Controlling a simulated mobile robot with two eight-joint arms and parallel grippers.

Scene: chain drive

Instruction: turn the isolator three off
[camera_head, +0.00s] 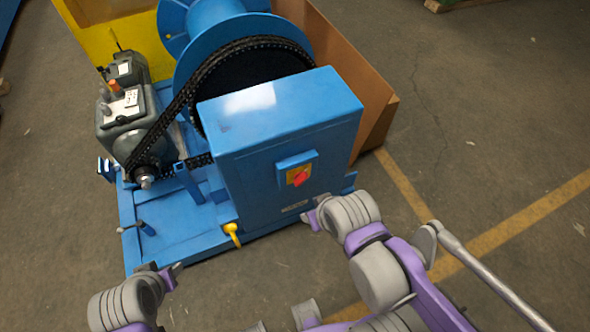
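The isolator is a red rotary knob (301,177) on a yellow plate, set in a small blue box (282,166) on the front of the blue cabinet (250,150). The knob looks tilted, and its marked position is too small to read. My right gripper (309,216) is just below and in front of the cabinet, apart from the knob. My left gripper (175,270) is low at the left, in front of the blue base. Neither gripper appears to hold anything. Their fingers are too small and partly hidden to show the opening.
A black chain (172,118) runs from the grey motor (128,110) to a large blue drum (210,25). A yellow handle (232,233) sticks out at the base's front edge. A brown panel (345,60) stands behind the cabinet. The floor (480,130) at right is clear.

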